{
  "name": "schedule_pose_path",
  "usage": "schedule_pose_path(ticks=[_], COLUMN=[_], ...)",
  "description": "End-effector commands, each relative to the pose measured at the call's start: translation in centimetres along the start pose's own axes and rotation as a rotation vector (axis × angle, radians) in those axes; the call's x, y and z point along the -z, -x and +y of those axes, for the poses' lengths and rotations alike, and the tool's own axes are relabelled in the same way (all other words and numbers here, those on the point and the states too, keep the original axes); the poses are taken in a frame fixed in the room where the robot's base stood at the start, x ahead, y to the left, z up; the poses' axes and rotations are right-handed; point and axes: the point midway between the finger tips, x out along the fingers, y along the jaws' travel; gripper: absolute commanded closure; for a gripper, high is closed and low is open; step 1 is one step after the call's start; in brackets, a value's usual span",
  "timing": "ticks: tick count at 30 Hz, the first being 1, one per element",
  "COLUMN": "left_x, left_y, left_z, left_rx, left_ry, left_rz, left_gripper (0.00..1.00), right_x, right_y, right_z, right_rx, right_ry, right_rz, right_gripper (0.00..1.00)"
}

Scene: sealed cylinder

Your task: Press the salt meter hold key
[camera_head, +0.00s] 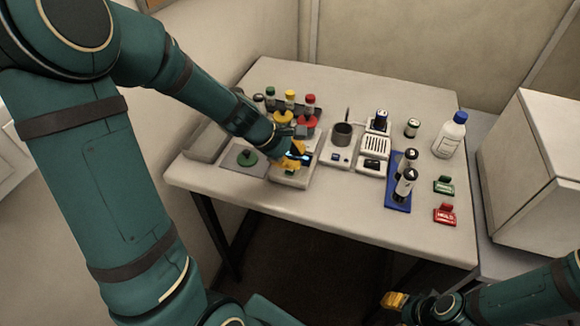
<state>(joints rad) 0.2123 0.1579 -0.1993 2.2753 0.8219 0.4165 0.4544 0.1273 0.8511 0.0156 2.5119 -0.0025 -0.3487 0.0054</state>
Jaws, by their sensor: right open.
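A pale device (297,178) stands near the table's front left, with a small lit blue display and a green spot near its front. It may be the salt meter; its labels are too small to read. My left gripper (284,163), with yellow fingers, is right at this device and hides part of its top. I cannot tell whether it touches a key or how far its fingers are apart. My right gripper (397,300) is open at the bottom edge, low in front of the table and away from the devices.
Capped bottles (290,98) stand behind my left gripper. A dark cup (342,134) on a white unit, a blue tray (400,196) with vials, a white bottle (450,135) and green and red tags are to the right.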

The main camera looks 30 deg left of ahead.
Motion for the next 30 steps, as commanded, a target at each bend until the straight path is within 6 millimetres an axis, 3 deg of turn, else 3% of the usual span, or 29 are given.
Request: schedule_pose_path(ticks=[13, 30], left_x=[-0.2, -2.3], left_y=[0.4, 4.2], left_z=[0.2, 2.3], left_rx=[0.000, -0.001], left_ry=[0.000, 0.001], left_rz=[0.000, 0.000], left_gripper=[1.00, 1.00], right_x=[0.0, 0.4], right_y=[0.5, 4.6], right_z=[-0.2, -1.7], right_rx=[0.000, 0.000], right_ry=[0.000, 0.000], right_rz=[0.000, 0.000], right_gripper=[0.53, 0.53])
